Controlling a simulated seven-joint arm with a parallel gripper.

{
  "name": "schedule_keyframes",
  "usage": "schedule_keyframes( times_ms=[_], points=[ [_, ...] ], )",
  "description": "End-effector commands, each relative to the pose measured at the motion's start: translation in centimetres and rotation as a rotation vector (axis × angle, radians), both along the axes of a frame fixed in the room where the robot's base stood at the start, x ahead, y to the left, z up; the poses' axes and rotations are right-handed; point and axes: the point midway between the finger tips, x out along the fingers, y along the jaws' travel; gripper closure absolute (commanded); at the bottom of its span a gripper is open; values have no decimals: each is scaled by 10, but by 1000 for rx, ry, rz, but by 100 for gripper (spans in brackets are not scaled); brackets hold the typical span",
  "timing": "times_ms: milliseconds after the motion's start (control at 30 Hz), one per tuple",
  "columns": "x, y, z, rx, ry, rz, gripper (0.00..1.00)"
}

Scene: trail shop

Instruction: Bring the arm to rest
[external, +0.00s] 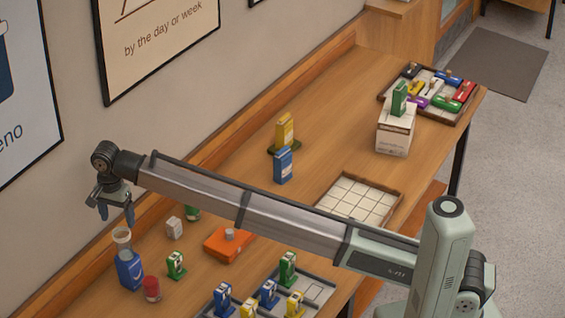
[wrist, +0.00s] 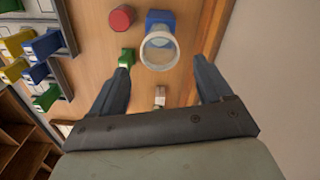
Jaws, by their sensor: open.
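My gripper (external: 116,214) hangs at the left end of my outstretched arm, above the table's near-left part by the wall. In the wrist view its two dark fingers (wrist: 160,88) are spread apart with nothing between them that they touch. Below it stands a blue container with a clear round top (external: 129,268); it also shows in the wrist view (wrist: 159,48), beyond the fingertips. A red cylinder (external: 151,288) stands beside that container. My gripper appears clear of both.
Small boxes stand in a grey tray (external: 317,289). An orange box (external: 228,243), a white box (external: 174,228) and a green box (external: 176,264) stand nearby. A white gridded tray (external: 358,199) lies mid-table. A white carton (external: 395,137) and a filled tray (external: 455,117) stand farther back. The wall is close.

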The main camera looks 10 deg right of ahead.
Motion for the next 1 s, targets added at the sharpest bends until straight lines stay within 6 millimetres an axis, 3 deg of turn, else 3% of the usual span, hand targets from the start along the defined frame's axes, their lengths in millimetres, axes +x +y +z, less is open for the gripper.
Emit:
schedule_keyframes(
  times_ms=[200,767,867,1000],
  points=[
    [0,0,9,0,0,0,21],
    [1,-1,9,0,0,0,21],
    [12,-9,3,-4,-1,2,21],
    [53,-42,-18,-16,-2,19,21]
  ],
)
